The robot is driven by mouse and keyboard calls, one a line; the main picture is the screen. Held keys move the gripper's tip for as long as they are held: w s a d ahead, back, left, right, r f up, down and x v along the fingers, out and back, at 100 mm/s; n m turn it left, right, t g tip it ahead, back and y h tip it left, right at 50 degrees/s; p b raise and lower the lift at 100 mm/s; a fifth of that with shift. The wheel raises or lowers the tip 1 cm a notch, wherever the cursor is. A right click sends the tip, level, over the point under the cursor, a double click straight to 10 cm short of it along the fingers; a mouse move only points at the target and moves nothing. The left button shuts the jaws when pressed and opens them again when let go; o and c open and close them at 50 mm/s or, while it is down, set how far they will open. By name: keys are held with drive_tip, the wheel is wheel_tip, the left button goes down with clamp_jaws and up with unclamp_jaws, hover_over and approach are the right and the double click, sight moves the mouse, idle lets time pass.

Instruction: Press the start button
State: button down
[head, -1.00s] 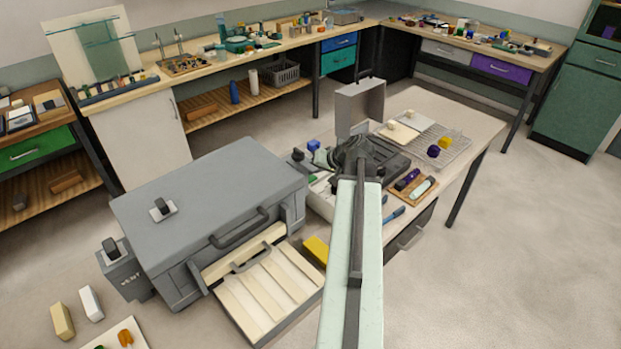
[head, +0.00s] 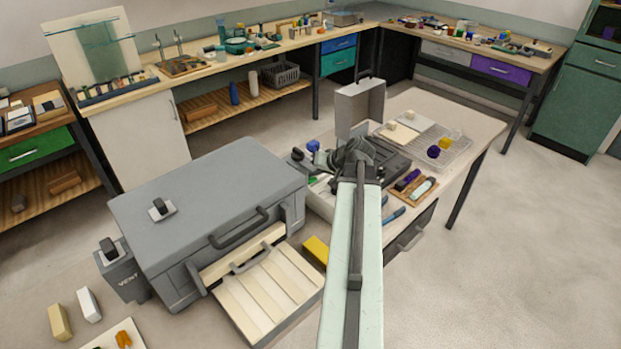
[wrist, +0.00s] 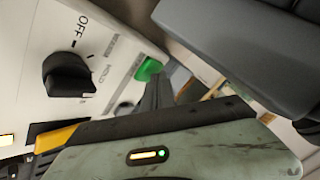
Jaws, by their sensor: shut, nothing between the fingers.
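A green button (wrist: 148,69) shows in the wrist view on a white panel (wrist: 110,35), which also carries a black knob (wrist: 68,74) marked OFF and HOLD. I take the green button for the start button, though its label is not readable. My gripper (wrist: 158,90) is shut and empty, its dark fingers pointing at the button from just below it. I cannot tell whether they touch. In the head view my gripper (head: 346,156) is over the left part of the table, and my arm hides the panel and button.
A large grey furnace-like box (head: 210,190) stands left of the table (head: 470,125). A grey upright lid (head: 360,105) stands behind my gripper. A wire rack (head: 455,150) and a wooden tray (head: 414,188) lie to the right. A yellow block (head: 316,250) is near my arm.

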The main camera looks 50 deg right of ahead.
sight(312, 179)
drive_tip(key=shift+f, duration=0.15)
idle(0.4)
drive_tip(key=shift+r+p, duration=0.85)
drive_tip(key=shift+r, duration=0.1)
wheel_tip(312, 179, up, 5)
drive_tip(key=p, duration=0.5)
drive_tip(key=shift+s+f, duration=0.1)
idle(0.3)
